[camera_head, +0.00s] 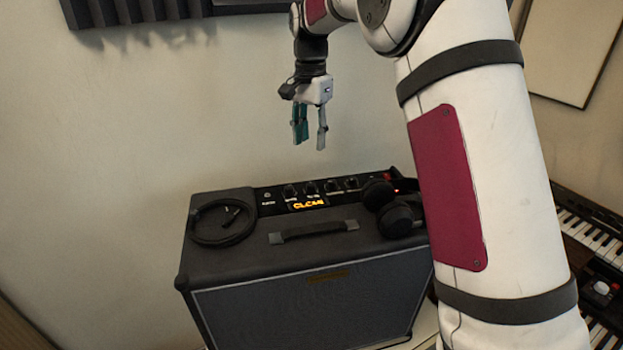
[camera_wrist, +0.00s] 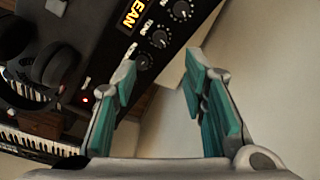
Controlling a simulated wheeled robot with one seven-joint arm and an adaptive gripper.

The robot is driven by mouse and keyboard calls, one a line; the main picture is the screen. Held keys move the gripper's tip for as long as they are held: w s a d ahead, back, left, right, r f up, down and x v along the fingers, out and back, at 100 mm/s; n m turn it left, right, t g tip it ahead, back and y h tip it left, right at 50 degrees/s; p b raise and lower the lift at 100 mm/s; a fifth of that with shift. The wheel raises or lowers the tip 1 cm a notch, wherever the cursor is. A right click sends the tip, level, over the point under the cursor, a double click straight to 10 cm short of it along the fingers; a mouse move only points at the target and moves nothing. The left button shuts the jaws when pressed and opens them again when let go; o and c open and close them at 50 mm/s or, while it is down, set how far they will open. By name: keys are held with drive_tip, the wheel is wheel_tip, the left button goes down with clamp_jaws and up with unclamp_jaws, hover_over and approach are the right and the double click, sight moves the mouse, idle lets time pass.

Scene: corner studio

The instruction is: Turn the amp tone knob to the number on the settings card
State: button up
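The amp (camera_head: 300,290) stands against the wall in the head view, its dark control panel along the top rear. Several black knobs sit in a row on the panel; one is the knob (camera_head: 311,187). In the wrist view knobs show at the upper middle, including the middle knob (camera_wrist: 160,38); the small labels and pointer positions are too blurred to read surely. A lit orange display (camera_head: 307,204) reads CLEAN. My gripper (camera_head: 310,142) hangs above the panel, fingers apart and empty, touching nothing. In the wrist view its fingers (camera_wrist: 162,66) are spread. No settings card is seen.
Black headphones (camera_head: 397,217) rest at the amp's right end, near the knobs. A coiled cable (camera_head: 222,222) lies on its left top, and a carry handle (camera_head: 313,230) crosses the middle. Keyboards (camera_head: 590,235) stand at the right. Wall foam (camera_head: 140,12) hangs above.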

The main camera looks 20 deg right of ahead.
sight(311, 184)
wheel_tip(311, 184, down, 12)
drive_tip(key=shift+f+p, duration=0.1)
drive_tip(key=shift+p, duration=1)
clamp_jaws()
